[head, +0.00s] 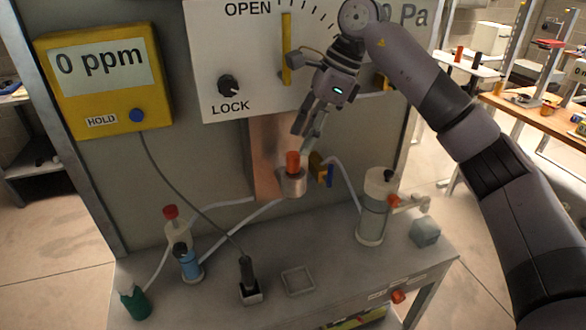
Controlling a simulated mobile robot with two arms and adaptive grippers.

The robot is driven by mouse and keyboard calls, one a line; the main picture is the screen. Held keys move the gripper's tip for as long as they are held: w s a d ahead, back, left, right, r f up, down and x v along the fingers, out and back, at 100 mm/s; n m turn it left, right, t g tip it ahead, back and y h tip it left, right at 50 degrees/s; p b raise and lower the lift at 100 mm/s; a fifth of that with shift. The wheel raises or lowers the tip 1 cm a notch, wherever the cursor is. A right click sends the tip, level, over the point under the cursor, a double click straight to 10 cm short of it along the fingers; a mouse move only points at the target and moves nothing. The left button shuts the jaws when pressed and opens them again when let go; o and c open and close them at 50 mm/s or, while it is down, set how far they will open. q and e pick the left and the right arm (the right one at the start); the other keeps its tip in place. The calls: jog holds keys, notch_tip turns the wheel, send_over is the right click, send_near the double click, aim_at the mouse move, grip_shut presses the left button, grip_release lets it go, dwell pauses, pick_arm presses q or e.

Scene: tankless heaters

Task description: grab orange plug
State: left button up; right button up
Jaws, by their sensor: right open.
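The orange plug (292,161) stands upright in the top of a small metal cylinder (293,183) in front of the copper-coloured panel. My right gripper (306,128) comes in from the upper right and points down. It is open and empty, with its fingertips just above and slightly right of the plug, apart from it as far as I can tell. My left gripper does not show.
Clear tubes run from the cylinder to small bottles (188,262) at left and a clear canister (374,208) at right. A black plug with a cable (247,275) stands at the front. A yellow gas meter (104,78) hangs at upper left. A grey cube (425,232) sits at right.

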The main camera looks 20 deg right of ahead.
aim_at(294, 154)
jog(key=shift+s+a+f+p, duration=0.1)
jog(key=shift+a+f+p, duration=0.25)
jog(key=shift+f, duration=0.1)
jog(key=p+x, duration=0.1)
jog(key=x, duration=0.2)
jog(key=shift+a+f, duration=0.2)
jog(key=shift+f, duration=0.05)
jog(key=shift+a+f, duration=0.1)
jog(key=shift+f, duration=0.2)
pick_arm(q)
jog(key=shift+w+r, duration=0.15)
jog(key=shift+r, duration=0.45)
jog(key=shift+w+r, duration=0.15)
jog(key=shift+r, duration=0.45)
pick_arm(e)
grip_shut()
